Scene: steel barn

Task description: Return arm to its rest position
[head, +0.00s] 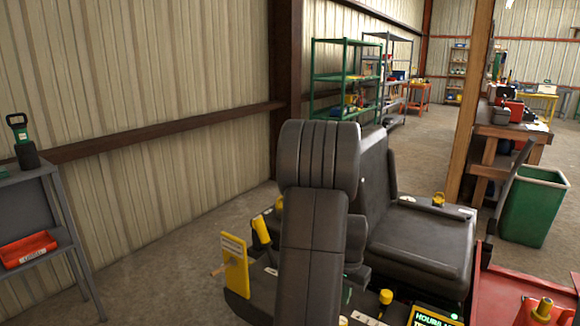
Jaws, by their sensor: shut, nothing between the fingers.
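My gripper is not in the head view, and I cannot make out its fingers anywhere. The middle of the view is filled by a black padded vehicle seat (415,240), with a tall dark ribbed upright part (318,160) in front of it. Whether my arm is folded out of sight or lies beyond the frame, I cannot tell.
A grey shelf stand (42,172) at left holds a red tray (27,248) and a black-and-green tool (22,140). A green bin (533,207) stands at right. Bare floor shows at left.

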